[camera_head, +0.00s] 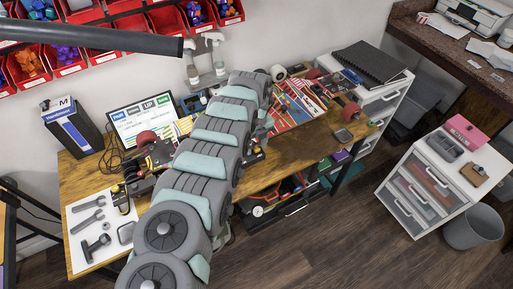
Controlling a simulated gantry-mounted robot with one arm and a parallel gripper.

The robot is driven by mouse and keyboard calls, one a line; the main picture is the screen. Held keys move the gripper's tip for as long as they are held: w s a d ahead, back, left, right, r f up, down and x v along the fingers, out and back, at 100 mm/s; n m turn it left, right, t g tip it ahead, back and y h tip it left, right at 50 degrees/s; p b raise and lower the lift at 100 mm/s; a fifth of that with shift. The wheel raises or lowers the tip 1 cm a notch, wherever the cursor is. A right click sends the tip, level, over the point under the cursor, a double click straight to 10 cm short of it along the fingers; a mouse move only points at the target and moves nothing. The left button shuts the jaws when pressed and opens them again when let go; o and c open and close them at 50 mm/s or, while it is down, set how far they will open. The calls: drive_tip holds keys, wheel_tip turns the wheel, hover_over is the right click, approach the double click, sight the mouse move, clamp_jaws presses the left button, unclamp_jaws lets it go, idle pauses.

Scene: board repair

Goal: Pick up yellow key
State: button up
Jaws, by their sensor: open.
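I cannot make out a yellow key for certain.
A monitor (140,115) and a dark box (72,130) stand at the table's left back. A white mat (82,215) with grey tools lies front left. Red bins (65,60) hang above. A white drawer cabinet (440,180) and grey bin (473,228) stand right.

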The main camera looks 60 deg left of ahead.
clamp_jaws()
idle(0.4)
drive_tip(key=shift+r, duration=0.2)
wheel_tip(320, 180, up, 20)
drive_tip(key=shift+f, duration=0.15)
idle(0.8)
